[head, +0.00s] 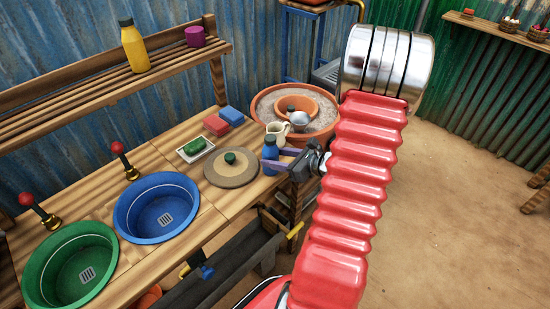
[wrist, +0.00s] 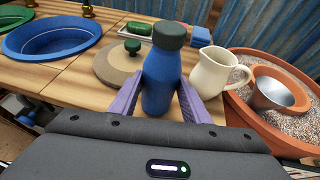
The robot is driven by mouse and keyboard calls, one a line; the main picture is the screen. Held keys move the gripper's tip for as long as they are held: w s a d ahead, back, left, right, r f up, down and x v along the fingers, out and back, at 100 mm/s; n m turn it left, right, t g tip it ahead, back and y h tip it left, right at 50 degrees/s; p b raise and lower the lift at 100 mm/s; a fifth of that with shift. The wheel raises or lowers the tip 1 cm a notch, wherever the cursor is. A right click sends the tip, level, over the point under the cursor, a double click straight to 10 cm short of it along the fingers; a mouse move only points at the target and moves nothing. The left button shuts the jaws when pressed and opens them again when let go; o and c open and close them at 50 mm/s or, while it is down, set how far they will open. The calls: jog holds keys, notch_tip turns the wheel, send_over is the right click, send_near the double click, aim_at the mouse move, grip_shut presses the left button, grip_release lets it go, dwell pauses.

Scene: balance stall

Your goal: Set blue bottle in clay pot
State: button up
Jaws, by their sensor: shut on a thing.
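The blue bottle (wrist: 160,82) with a dark green cap stands upright between the purple fingers of my gripper (wrist: 160,103), which is shut on it. In the head view the bottle (head: 270,149) is at the counter's front edge, with my gripper (head: 281,158) around it from the right. I cannot tell whether its base touches the counter. The clay pot (head: 331,135) is a wide terracotta bowl filled with grey grit, behind and right of the bottle. A smaller terracotta ring and a metal cup (head: 299,119) sit inside it; the cup also shows in the wrist view (wrist: 277,92).
A cream jug (wrist: 211,74) stands between bottle and pot. A round lid (head: 231,172) with a green knob lies left of the bottle. Blue (head: 169,220) and green basins (head: 80,270) are further left. A yellow bottle (head: 133,47) and purple cup (head: 195,37) stand on the shelf.

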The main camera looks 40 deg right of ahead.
jog(key=o, duration=1.3)
jog(key=v, duration=1.2)
jog(key=shift+r, duration=0.15)
